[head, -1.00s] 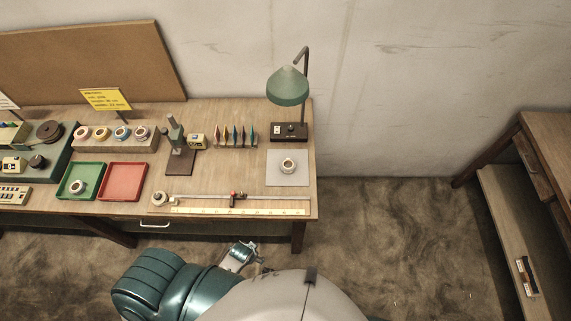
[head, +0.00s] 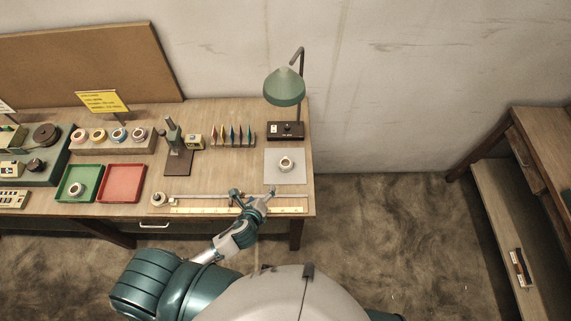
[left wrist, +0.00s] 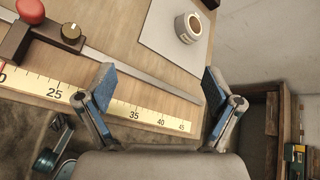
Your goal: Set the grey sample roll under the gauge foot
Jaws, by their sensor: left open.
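A pale grey roll with a brown core (head: 286,164) stands on a light square mat (head: 272,178) under the lamp; it also shows in the left wrist view (left wrist: 188,27). My left gripper (head: 254,194) is open and empty over the ruler at the table's front edge. In the left wrist view its spread fingers (left wrist: 157,82) are short of the mat and roll. My right gripper is out of view.
A lamp (head: 285,88) overhangs behind the mat.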

